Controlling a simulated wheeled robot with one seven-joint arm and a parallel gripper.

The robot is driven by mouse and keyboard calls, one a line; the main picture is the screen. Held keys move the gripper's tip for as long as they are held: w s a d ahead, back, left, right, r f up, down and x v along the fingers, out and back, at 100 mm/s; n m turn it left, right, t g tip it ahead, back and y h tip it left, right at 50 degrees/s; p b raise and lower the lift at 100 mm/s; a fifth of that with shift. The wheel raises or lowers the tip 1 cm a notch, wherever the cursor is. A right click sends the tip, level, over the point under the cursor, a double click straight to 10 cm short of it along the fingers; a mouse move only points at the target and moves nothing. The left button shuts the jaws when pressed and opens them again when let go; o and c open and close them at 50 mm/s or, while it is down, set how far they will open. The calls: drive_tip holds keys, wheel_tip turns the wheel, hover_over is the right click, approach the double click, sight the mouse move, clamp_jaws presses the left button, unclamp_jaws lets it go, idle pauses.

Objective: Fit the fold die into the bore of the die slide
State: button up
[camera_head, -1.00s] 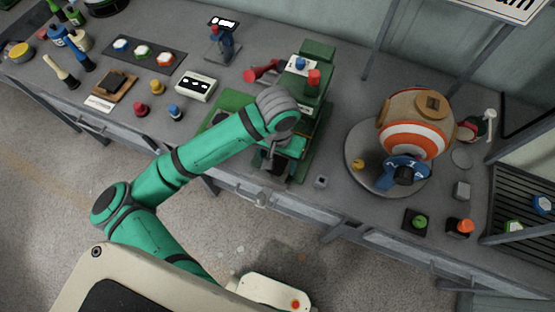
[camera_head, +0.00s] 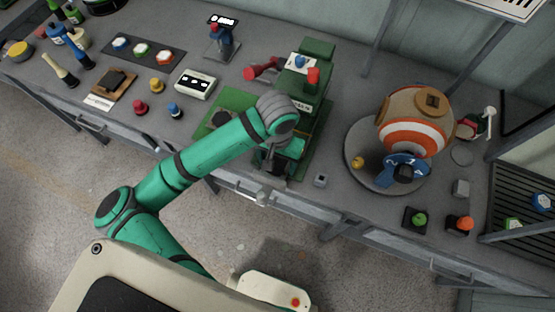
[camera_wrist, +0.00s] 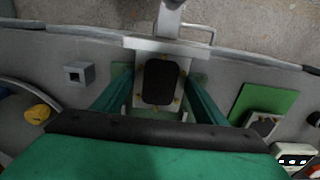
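The die slide (camera_wrist: 143,104) is a pale metal plate with small brass-coloured screws, lying at the front of the green press (camera_head: 302,92). A dark rounded-rectangular shape fills its middle; I cannot tell whether this is the empty bore or the fold die seated in it. My gripper (camera_wrist: 160,84) points down over the slide, its two green fingers wide apart on either side, with nothing seen clamped between them. In the head view my gripper (camera_head: 274,162) is partly hidden by my wrist. A dark rounded piece (camera_wrist: 263,126) lies on a green pad to the right in the wrist view.
A small grey block with a square hole (camera_wrist: 78,73) stands left of the slide in the wrist view. The green pad (camera_wrist: 270,97) is on the other side. A round turntable with an orange-white ball (camera_head: 413,138) stands right of the press. The bench's front edge is close.

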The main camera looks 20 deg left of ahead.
sight(278, 164)
drive_tip(key=o, duration=0.3)
wheel_tip(278, 164, up, 11)
drive_tip(key=shift+f, duration=0.1)
idle(0.4)
drive_tip(key=shift+w, duration=0.1)
idle(0.4)
